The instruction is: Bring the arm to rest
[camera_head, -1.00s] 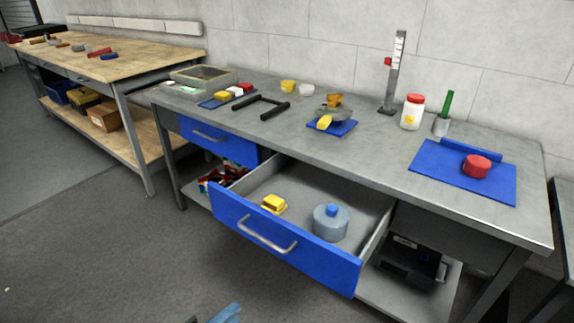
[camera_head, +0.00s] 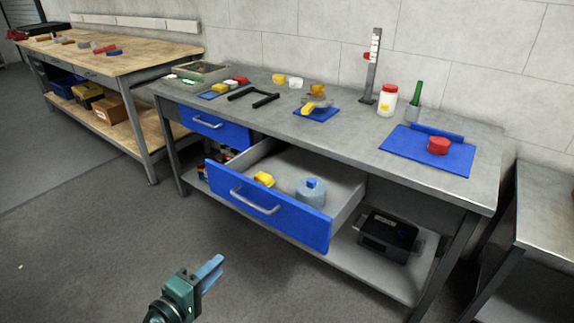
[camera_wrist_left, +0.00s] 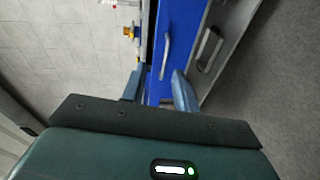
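My left gripper (camera_head: 211,273) is in the lower part of the head view, over the floor in front of the bench and apart from it. In the left wrist view its two blue fingers (camera_wrist_left: 158,90) stand apart with nothing held between them. A blue front with a handle (camera_wrist_left: 166,56) also shows beyond the fingers in the left wrist view. My right gripper is not in view.
The grey bench (camera_head: 345,132) carries a blue mat (camera_head: 400,152) with a red piece (camera_head: 438,145), a white jar (camera_head: 387,101) and an upright gauge (camera_head: 373,68). A wooden bench (camera_head: 130,65) stands left and another table (camera_head: 545,215) right. Floor in front is clear.

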